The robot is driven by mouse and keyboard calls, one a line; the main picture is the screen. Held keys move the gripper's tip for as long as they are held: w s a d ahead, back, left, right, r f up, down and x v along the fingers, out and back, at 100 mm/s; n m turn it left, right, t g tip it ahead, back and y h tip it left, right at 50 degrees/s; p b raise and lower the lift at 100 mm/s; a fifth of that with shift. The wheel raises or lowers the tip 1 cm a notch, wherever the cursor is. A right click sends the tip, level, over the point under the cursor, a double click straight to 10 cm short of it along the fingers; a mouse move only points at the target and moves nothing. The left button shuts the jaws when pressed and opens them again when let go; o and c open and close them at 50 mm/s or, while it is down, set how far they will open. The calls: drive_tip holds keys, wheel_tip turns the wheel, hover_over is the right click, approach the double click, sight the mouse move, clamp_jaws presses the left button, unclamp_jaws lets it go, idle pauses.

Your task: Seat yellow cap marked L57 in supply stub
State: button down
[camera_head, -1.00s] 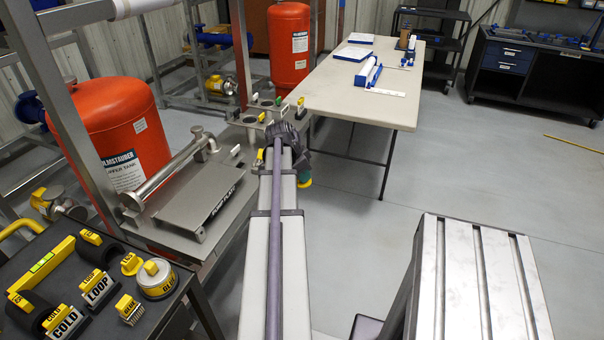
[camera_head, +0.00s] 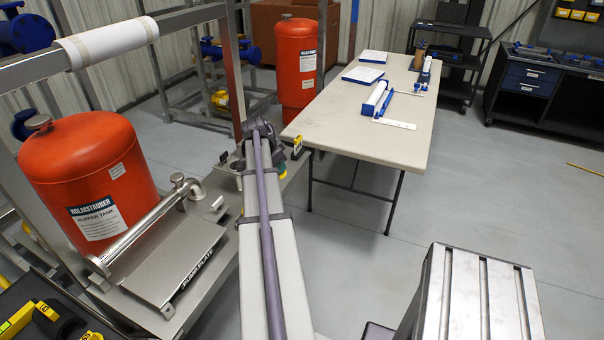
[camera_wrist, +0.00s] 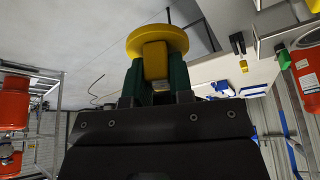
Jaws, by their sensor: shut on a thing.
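My gripper (camera_wrist: 156,82) has green fingers shut on a yellow cap (camera_wrist: 157,39) with a round flange and a block-like grip. The cap's marking cannot be read. The cap is held out in front of the fingers with grey floor behind it. In the head view, my gripper is mostly hidden behind the end of my arm, beside the far end of the skid (camera_head: 185,255). I cannot pick out the supply stub for certain. A yellow tag (camera_head: 297,146) shows just right of my wrist; yellow (camera_wrist: 239,46) and green (camera_wrist: 283,59) tags show in the wrist view.
An orange buffer tank (camera_head: 90,180) and a tilted plate marked PUMP PLATE (camera_head: 175,265) stand on the skid. A second orange tank (camera_head: 296,60) is farther back. A beige table (camera_head: 395,140) stands right of my arm.

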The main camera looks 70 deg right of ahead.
drive_tip(key=w+d+r+n+t+p, duration=0.1)
drive_tip(key=w+r+n+p, duration=0.15)
drive_tip(key=w, duration=0.65)
drive_tip(key=w+d+r+n+t+p, duration=0.1)
drive_tip(key=w+r+n+p, duration=0.15)
drive_tip(key=w, duration=0.55)
drive_tip(key=shift+n+h, duration=0.3)
drive_tip(key=shift+w+d+f+b, duration=0.1)
drive_tip(key=shift+w+f+b, duration=0.15)
drive_tip(key=shift+f+b, duration=0.95)
drive_tip(key=shift+w+d+f+b, duration=0.1)
drive_tip(key=shift+w+f+b, duration=0.1)
drive_tip(key=shift+f+b, duration=0.9)
drive_tip(key=shift+r+b, duration=0.3)
drive_tip(key=shift+b, duration=0.1)
drive_tip(key=shift+f+b, duration=1.1)
drive_tip(key=shift+f+b, duration=0.7)
